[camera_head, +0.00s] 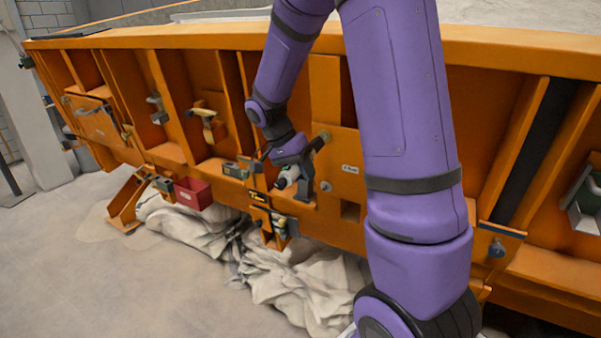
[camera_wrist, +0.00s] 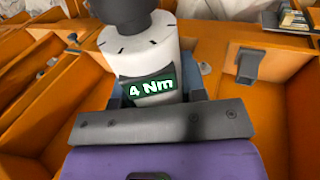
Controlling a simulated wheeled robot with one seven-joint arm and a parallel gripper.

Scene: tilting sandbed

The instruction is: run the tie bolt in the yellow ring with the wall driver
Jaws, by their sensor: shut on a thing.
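The wall driver (camera_wrist: 150,62) is a white cylinder with a dark end and a green-lit display reading "4 Nm". My gripper (camera_wrist: 152,92) is shut on it, with grey-blue fingers at its two sides. In the head view my gripper (camera_head: 292,160) is in front of the orange wall, and the driver (camera_head: 286,178) shows as a small white and green piece at its tip. I cannot make out the yellow ring or the tie bolt in either view. Whether the driver's tip touches anything is hidden.
The orange ribbed wall (camera_head: 330,100) runs across the head view. A red bin (camera_head: 193,193) hangs left of my gripper, and a yellow-labelled bracket (camera_head: 258,197) sits below it. Crumpled pale cloth (camera_head: 290,280) lies on the floor below. Floor at the lower left is clear.

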